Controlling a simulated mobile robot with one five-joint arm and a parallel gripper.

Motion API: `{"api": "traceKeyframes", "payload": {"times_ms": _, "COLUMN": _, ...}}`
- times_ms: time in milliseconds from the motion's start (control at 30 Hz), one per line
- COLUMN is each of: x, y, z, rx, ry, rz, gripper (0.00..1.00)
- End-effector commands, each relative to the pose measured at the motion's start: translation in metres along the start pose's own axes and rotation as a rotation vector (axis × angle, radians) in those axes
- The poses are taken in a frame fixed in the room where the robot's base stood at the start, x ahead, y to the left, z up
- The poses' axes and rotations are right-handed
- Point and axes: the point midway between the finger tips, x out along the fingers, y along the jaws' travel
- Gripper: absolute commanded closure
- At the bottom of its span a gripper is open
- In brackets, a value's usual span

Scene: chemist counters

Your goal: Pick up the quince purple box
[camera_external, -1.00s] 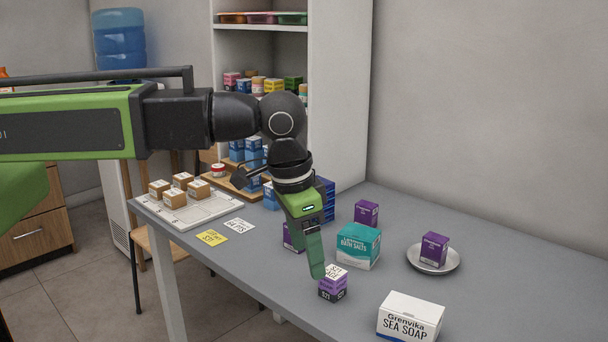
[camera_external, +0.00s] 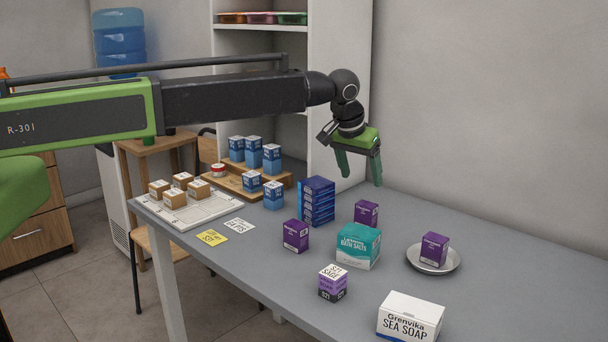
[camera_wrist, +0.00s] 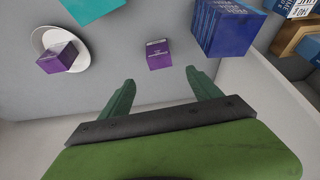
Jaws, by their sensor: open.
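Several purple boxes stand on the grey counter, and their small labels are too blurred to tell which is quince. One purple box (camera_external: 366,213) stands behind the teal bath salts box (camera_external: 358,246); it also shows in the wrist view (camera_wrist: 158,55), ahead of my fingertips. Another purple box (camera_external: 295,236) stands left of the teal box. A third purple box (camera_external: 434,249) sits in a round metal dish (camera_external: 457,262). My gripper (camera_external: 361,179) is open and empty, above and behind the purple box at the back.
A stack of dark blue boxes (camera_external: 317,202) stands close left of the rear purple box. A white sea soap box (camera_external: 410,318) is at the front. Blue-and-white boxes and a white tray (camera_external: 210,213) are at the left. The wall (camera_external: 490,110) and shelf lie behind the counter.

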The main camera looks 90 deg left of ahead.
Motion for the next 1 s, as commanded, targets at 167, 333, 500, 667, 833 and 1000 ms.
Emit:
{"api": "traceKeyframes", "payload": {"times_ms": 167, "x": 0.051, "y": 0.001, "z": 0.004, "rx": 0.000, "ry": 0.000, "rz": 0.000, "gripper": 0.27}}
{"api": "traceKeyframes", "payload": {"times_ms": 333, "x": 0.085, "y": 0.001, "z": 0.003, "rx": 0.002, "ry": 0.000, "rz": 0.000, "gripper": 0.27}}
{"api": "traceKeyframes", "payload": {"times_ms": 500, "x": 0.091, "y": 0.001, "z": 0.001, "rx": 0.002, "ry": 0.000, "rz": 0.000, "gripper": 0.27}}
{"api": "traceKeyframes", "payload": {"times_ms": 667, "x": 0.098, "y": 0.001, "z": 0.002, "rx": 0.002, "ry": 0.000, "rz": 0.000, "gripper": 0.27}}
{"api": "traceKeyframes", "payload": {"times_ms": 833, "x": 0.128, "y": 0.000, "z": 0.004, "rx": 0.001, "ry": 0.000, "rz": 0.000, "gripper": 0.27}}
{"api": "traceKeyframes", "payload": {"times_ms": 1000, "x": 0.144, "y": 0.000, "z": 0.003, "rx": 0.001, "ry": 0.000, "rz": 0.000, "gripper": 0.27}}
